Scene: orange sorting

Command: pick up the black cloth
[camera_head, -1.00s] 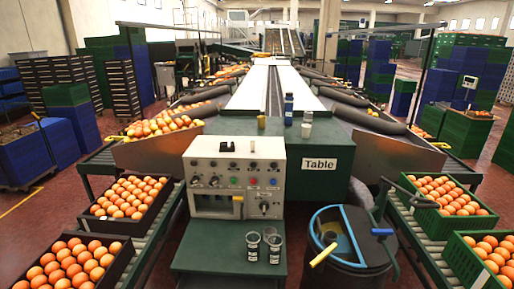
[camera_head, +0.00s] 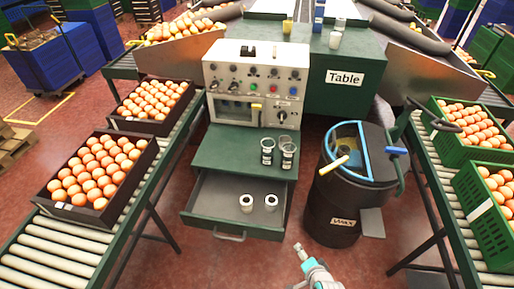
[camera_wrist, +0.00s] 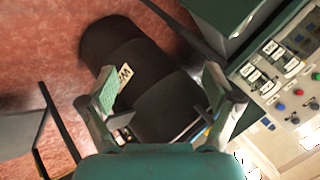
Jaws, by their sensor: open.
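I cannot make out a black cloth for certain in either view. Small dark items (camera_head: 248,51) sit on top of the control panel box, too small to identify.
The control panel (camera_head: 225,75) stands behind. Red floor in front is clear.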

